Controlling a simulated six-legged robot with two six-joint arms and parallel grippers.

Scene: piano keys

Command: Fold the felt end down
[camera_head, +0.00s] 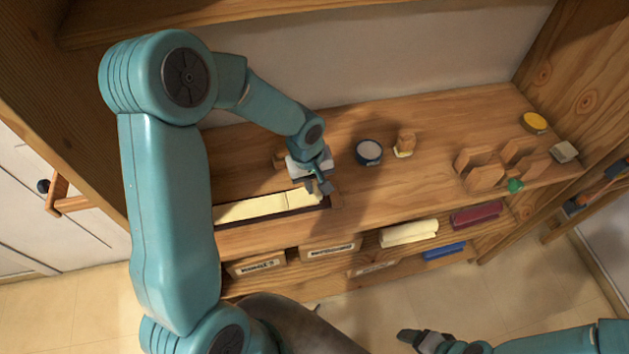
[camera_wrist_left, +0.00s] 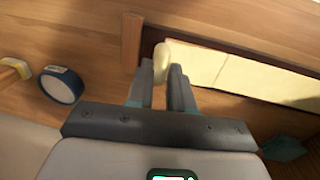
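A cream felt strip (camera_head: 265,207) lies in a dark recess along the front of the wooden shelf. It also shows in the left wrist view (camera_wrist_left: 245,75). Its end (camera_wrist_left: 162,62) stands up as a small rounded flap. My left gripper (camera_head: 323,188) is over the strip's right end. In the left wrist view its fingertips (camera_wrist_left: 163,75) are on either side of the flap, and it looks held between them. My right gripper (camera_head: 410,337) is low at the front, away from the shelf; its finger gap is not clear.
A dark round tin with a pale top (camera_head: 369,152) and a small wooden brush-like block (camera_head: 405,143) stand to the right. A wooden rack (camera_head: 487,168) and a yellow disc (camera_head: 534,122) are farther right. Folded cloths (camera_head: 408,233) lie below.

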